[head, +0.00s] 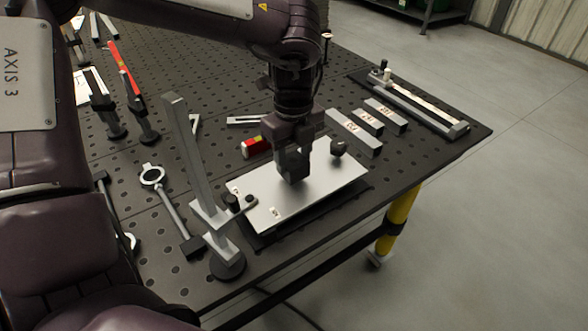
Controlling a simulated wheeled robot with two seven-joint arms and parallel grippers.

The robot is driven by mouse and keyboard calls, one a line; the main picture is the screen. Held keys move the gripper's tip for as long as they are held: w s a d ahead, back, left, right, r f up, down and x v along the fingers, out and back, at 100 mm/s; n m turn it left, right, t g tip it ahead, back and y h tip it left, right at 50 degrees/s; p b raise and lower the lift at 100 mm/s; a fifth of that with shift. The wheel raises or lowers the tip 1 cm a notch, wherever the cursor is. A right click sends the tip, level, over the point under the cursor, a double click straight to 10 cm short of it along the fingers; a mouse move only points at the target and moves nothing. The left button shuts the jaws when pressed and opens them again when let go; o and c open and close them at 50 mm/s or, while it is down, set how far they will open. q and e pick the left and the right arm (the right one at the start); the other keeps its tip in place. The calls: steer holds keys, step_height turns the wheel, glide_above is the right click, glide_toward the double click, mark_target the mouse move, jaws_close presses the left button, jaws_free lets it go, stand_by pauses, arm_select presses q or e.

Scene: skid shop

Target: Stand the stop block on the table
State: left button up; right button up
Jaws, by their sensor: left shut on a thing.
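My left gripper (292,153) points down over the white plate (262,199) near the front right of the perforated table (160,214). It is shut on a small dark block (293,171), which looks like the stop block. The fingers hide part of it, and its dark colour blends with theirs. The block is at or just above the plate's top; I cannot tell if they touch. My right gripper is not in view.
A black knob (338,147) stands by the plate's far end. A tall steel upright (190,155) and round base (227,264) stand to the left. Bare table shows at the right edge (440,150).

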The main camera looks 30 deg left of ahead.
mark_target(293, 160)
arm_select(q)
steer(key=shift+r+p, duration=1.1)
steer(key=shift+r, duration=1.15)
steer(key=shift+f, duration=0.1)
